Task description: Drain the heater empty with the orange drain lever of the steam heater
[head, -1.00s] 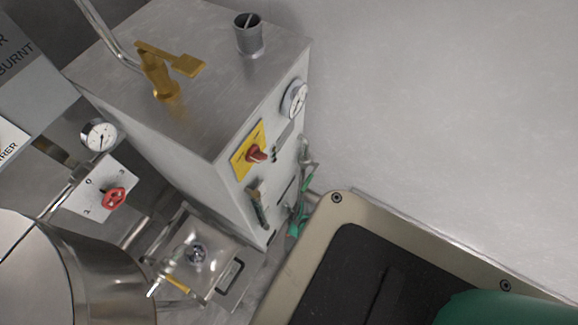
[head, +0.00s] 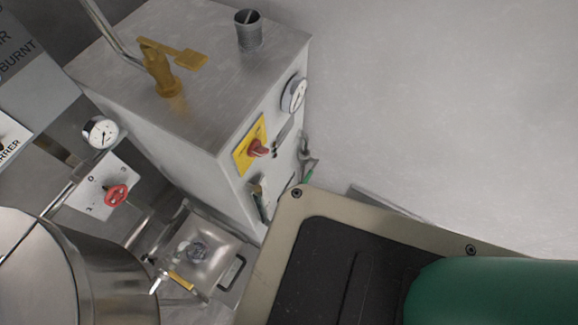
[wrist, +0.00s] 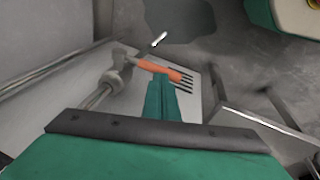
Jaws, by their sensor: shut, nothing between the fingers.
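The steam heater (head: 195,110) is the tall steel box in the head view. It has a gauge, a red knob on a yellow plate, and a brass valve on top. The orange drain lever (wrist: 158,69) shows in the wrist view, extending right from a grey valve fitting (wrist: 115,66). My gripper (wrist: 163,88) is shut and empty, its green fingers just below the lever in the picture. Whether they touch it I cannot tell. In the head view the lever and fingertips are hidden behind my arm.
A steel basin (head: 205,250) with a yellow-handled part stands at the heater's foot. A dark floor patch (wrist: 180,18) lies beyond the lever in the wrist view.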

